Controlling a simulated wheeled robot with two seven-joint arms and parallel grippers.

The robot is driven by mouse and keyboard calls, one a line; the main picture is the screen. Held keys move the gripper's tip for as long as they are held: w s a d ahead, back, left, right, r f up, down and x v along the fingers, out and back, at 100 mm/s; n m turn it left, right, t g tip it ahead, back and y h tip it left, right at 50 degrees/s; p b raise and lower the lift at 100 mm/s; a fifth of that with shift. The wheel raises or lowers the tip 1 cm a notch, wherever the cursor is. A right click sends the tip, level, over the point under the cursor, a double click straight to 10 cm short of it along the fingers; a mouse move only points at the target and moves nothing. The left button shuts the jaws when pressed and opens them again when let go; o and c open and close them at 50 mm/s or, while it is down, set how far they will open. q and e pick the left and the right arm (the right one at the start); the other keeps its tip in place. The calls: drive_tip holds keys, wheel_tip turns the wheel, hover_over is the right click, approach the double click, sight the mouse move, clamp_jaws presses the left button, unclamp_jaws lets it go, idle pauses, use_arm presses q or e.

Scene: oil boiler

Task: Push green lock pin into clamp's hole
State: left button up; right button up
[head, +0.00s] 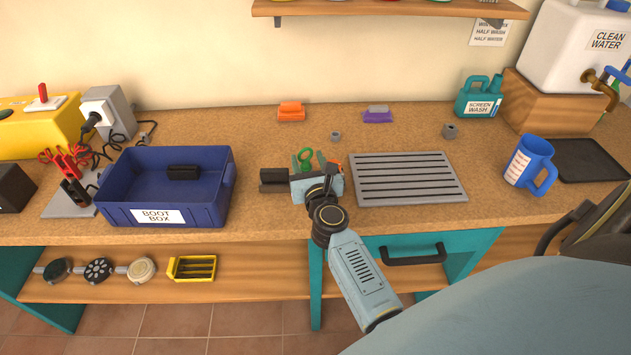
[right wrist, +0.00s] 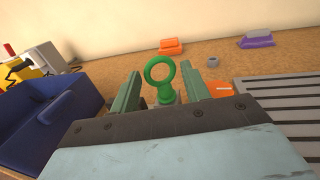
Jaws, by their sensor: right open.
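The green lock pin (head: 305,155) has a ring-shaped head and stands upright at the worktop's front middle. In the right wrist view the green lock pin (right wrist: 160,73) shows its ring and short stem, between the two fingers with a gap on each side. My right gripper (head: 309,160) is open around the pin; its fingers also show in the right wrist view (right wrist: 158,92). A dark block (head: 273,180), perhaps part of the clamp, lies just left of the gripper. The clamp's hole and the pin's lower end are hidden by my gripper. My left gripper is not in view.
The blue boot box (head: 143,214) stands left and a slotted grey tray (head: 408,199) right of the gripper. Orange (head: 291,112) and purple (head: 377,115) items lie behind. A blue mug (head: 528,166) stands farther right. The worktop behind the pin has free room.

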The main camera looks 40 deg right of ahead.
drive_tip(key=v, duration=1)
drive_tip(key=shift+s+a+b, duration=0.15)
drive_tip(key=shift+s+b, duration=0.1)
drive_tip(key=shift+b, duration=0.2)
drive_tip(key=shift+r, duration=0.1)
